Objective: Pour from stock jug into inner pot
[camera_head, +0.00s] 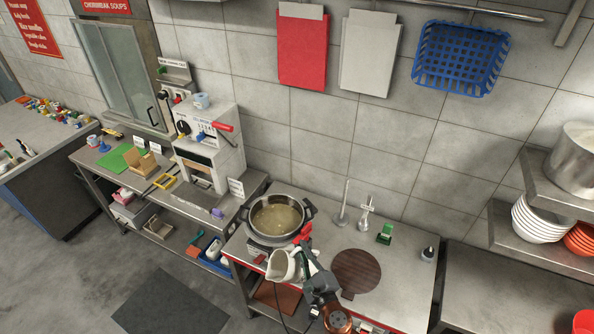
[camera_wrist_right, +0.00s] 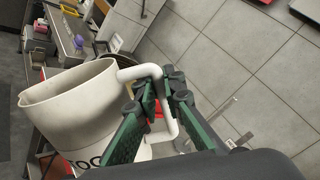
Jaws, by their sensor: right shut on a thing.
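The white stock jug (camera_head: 283,266) is in the air in front of the pot, beside it and not over its opening. My right gripper (camera_head: 306,254) is shut on its handle. In the right wrist view the jug (camera_wrist_right: 75,105) shows its spout to the left and part of dark lettering; the green fingers (camera_wrist_right: 160,95) close around the white handle. I cannot see what is inside the jug. The inner pot (camera_head: 249,222) is round and metal, sits in a dark-handled warmer on the counter, and holds a tan liquid. My left gripper is not in view.
A dark round board (camera_head: 356,272) lies right of the pot on the steel counter. A red item (camera_head: 303,233) sits at the pot's right edge. A white machine (camera_head: 210,150) stands to the left.

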